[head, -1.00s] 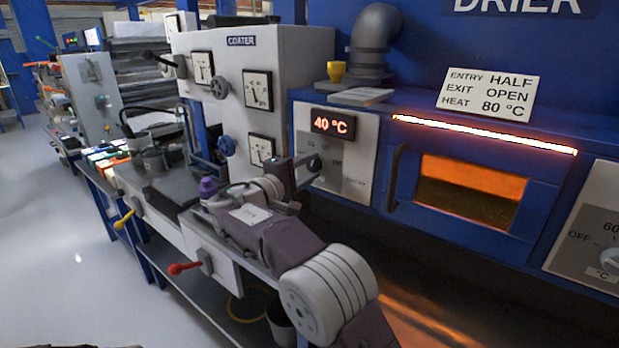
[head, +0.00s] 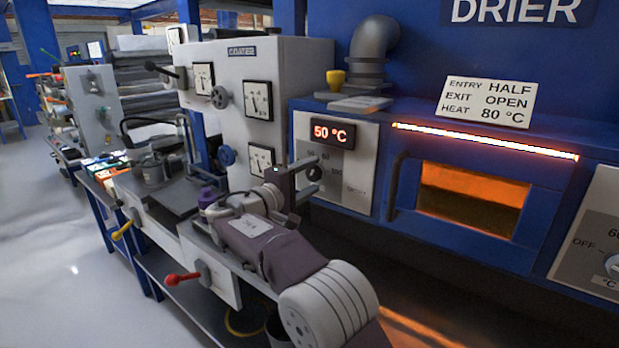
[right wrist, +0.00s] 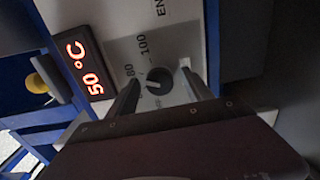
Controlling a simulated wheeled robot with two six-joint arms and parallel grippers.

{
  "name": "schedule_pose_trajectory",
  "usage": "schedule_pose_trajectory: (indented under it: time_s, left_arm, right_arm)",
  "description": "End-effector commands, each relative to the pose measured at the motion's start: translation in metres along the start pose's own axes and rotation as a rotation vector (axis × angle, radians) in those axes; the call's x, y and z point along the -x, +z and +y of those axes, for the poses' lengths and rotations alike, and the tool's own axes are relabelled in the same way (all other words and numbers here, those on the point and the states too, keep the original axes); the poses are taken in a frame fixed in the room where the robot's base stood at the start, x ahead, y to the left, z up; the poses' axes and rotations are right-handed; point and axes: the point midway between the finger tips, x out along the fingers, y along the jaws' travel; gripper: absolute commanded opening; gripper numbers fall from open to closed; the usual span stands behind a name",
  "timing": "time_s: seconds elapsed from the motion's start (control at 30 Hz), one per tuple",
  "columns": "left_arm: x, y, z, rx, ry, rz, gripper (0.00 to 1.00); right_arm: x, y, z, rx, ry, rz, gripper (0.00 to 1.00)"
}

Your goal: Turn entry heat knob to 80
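The entry heat knob (head: 314,173) is a small dark round knob on the drier's pale left panel. It also shows in the right wrist view (right wrist: 158,82), with a pale mark on its face. The red display (head: 331,134) above it reads 50 °C, and it shows sideways in the right wrist view (right wrist: 86,66). My right gripper (head: 305,177) is at the knob. In the right wrist view its two fingers (right wrist: 160,80) stand apart on either side of the knob, with gaps visible. Scale marks 80 and 100 show beside the knob. My left gripper is out of view.
A white sign (head: 487,102) reads entry half, exit open, heat 80 °C. The drier door handle (head: 396,184) stands out right of the panel. The coater cabinet (head: 290,100) is close on the left.

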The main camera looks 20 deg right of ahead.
Motion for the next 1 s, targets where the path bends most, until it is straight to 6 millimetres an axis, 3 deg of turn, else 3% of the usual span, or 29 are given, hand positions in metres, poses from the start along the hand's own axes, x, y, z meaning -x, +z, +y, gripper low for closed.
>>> schedule_pose_trajectory:
  time_s: [0.27,0.5,0.7,1.0]
  left_arm:
    - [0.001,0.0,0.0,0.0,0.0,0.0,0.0]
    - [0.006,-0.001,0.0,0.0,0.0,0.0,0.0]
    - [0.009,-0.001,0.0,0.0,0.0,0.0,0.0]
    - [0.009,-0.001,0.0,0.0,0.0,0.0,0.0]
  right_arm:
    - [0.008,-0.001,0.001,0.0,0.001,0.003,0.59]
    - [0.06,-0.001,0.001,0.0,0.0,0.005,0.59]
    - [0.088,-0.001,0.001,0.0,0.001,0.002,0.59]
    - [0.091,0.0,0.0,0.0,0.001,0.0,0.59]
